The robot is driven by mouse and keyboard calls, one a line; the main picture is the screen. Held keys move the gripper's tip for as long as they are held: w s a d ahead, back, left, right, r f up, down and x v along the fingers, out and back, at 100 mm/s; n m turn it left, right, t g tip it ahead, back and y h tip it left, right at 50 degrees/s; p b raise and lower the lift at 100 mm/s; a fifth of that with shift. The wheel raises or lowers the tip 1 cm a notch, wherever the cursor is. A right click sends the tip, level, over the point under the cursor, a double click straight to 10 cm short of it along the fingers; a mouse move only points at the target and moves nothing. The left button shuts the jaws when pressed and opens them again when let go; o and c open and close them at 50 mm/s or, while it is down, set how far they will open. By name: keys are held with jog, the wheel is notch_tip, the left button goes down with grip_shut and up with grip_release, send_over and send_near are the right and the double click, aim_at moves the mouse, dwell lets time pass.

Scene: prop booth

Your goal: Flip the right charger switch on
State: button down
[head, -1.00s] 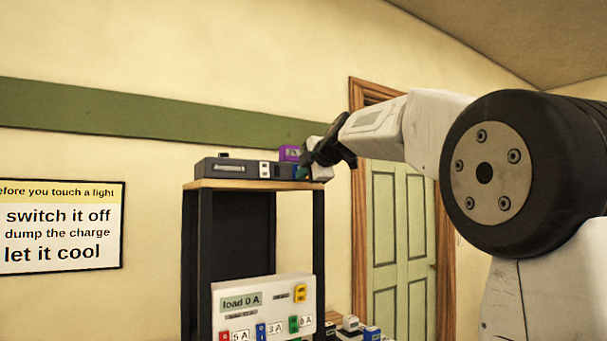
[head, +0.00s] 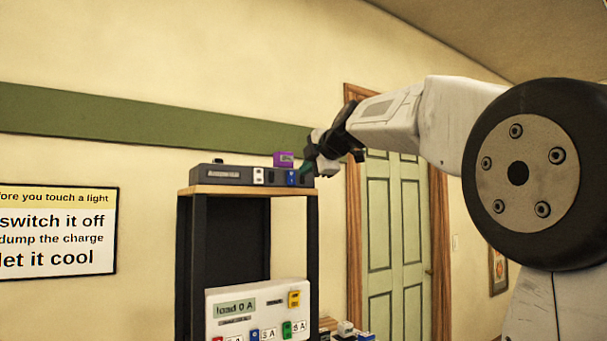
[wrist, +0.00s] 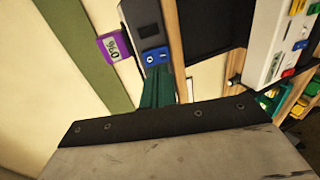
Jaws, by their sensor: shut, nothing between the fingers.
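The dark grey charger (head: 222,174) lies on top of the shelf rack. Its front face has a white switch plate (head: 258,176) and, to the right of it, a blue switch (head: 291,178). The blue switch also shows in the wrist view (wrist: 155,56), with O and I marks; I cannot tell which way it is set. My gripper (head: 308,168) is by the charger's right end, close to the blue switch. In the wrist view its green fingers (wrist: 158,76) are together and empty, with tips just below the switch. I cannot tell whether they touch it.
A purple meter (head: 284,159) stands behind the charger. The wooden shelf top (head: 230,190) sits on dark posts. Below is a white load panel (head: 225,318) with coloured switches. A green door (head: 378,240) is to the right, and a warning sign (head: 55,235) hangs at left.

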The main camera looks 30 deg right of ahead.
aim_at(292, 183)
jog(key=v, duration=0.8)
jog(key=shift+s, duration=0.4)
jog(key=shift+s+a+f, duration=0.15)
jog(key=shift+s+f, duration=0.05)
jog(key=shift+f, duration=0.2)
jog(key=shift+w, duration=0.1)
jog(key=x, duration=1.3)
jog(key=shift+w+f, duration=0.15)
jog(key=shift+w, duration=0.25)
